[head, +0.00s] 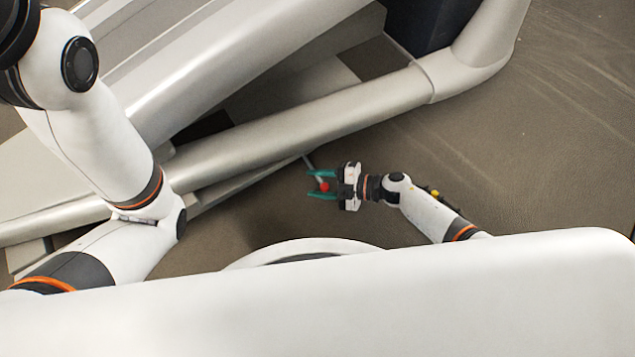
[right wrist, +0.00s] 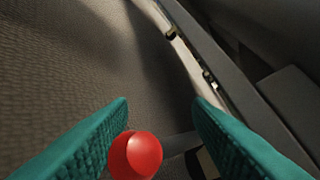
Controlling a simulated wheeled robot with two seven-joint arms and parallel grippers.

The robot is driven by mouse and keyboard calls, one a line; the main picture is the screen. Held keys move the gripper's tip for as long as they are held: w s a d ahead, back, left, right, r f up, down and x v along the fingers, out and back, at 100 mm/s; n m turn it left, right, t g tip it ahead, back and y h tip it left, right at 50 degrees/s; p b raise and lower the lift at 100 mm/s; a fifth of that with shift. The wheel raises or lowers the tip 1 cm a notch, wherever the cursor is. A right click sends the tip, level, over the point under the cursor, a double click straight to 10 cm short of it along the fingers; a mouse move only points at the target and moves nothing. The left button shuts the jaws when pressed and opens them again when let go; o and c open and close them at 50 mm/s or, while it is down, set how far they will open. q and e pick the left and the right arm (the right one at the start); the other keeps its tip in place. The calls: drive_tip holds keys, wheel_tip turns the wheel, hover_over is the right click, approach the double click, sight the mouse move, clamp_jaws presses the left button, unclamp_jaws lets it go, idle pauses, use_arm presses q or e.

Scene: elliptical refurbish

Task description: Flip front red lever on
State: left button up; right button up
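The red lever's ball knob (head: 324,187) shows in the head view at the end of a thin rod that comes out from under the long grey tube of the machine. My right gripper (head: 318,184) is open around the knob, with its teal fingers above and below it. In the right wrist view the red knob (right wrist: 135,155) lies between the two teal fingers (right wrist: 160,135), close to the left finger. A gap shows between the knob and the right finger. Whether the knob touches the left finger I cannot tell. My left arm (head: 95,160) is at the left; its gripper is out of view.
The machine's long grey tube (head: 300,125) runs diagonally above the right gripper, with a dark block (head: 430,22) at the top. Brown carpet (head: 560,130) is open to the right. My white body fills the bottom.

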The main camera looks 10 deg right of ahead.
drive_tip(key=shift+s+r, duration=0.1)
drive_tip(key=shift+r, duration=0.05)
drive_tip(key=shift+s+d+r+p, duration=0.1)
drive_tip(key=shift+d+r+p, duration=0.05)
drive_tip(key=shift+d+p, duration=0.25)
drive_tip(key=p+v, duration=0.4)
drive_tip(key=v, duration=0.5)
drive_tip(key=shift+d+p, duration=0.35)
drive_tip(key=shift+p, duration=0.05)
drive_tip(key=shift+s+d, duration=0.2)
drive_tip(key=shift+d, duration=0.15)
drive_tip(key=shift+s+d+r, duration=0.1)
drive_tip(key=shift+s+d, duration=0.05)
drive_tip(key=shift+d, duration=0.2)
